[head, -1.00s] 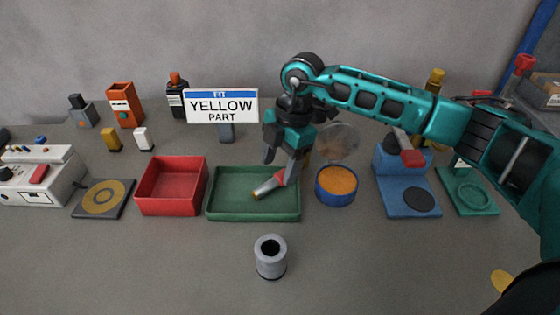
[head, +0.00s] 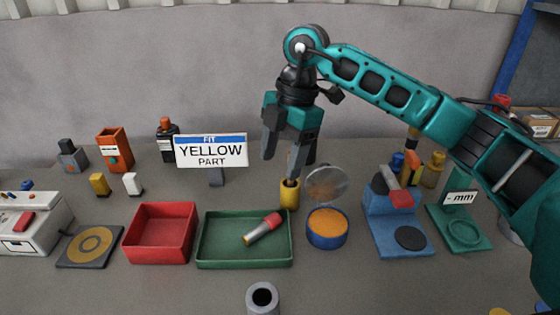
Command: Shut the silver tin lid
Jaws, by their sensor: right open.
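The tin is a round blue can (head: 326,238) with orange contents, right of the green tray. Its round silver lid (head: 326,184) stands raised at the tin's back edge, so the tin is open. My right gripper (head: 281,164) is open and points down, to the left of and above the lid. Its fingers look empty and apart from the lid. One fingertip overlaps a yellow cylinder (head: 289,196) in the picture; I cannot tell whether they touch. My left gripper is not in view.
The green tray (head: 215,251) holds a grey and red cylinder (head: 264,229). A red bin (head: 160,247) is left of it. A blue stand (head: 400,230) is right of the tin. A grey cup (head: 262,298) is in front.

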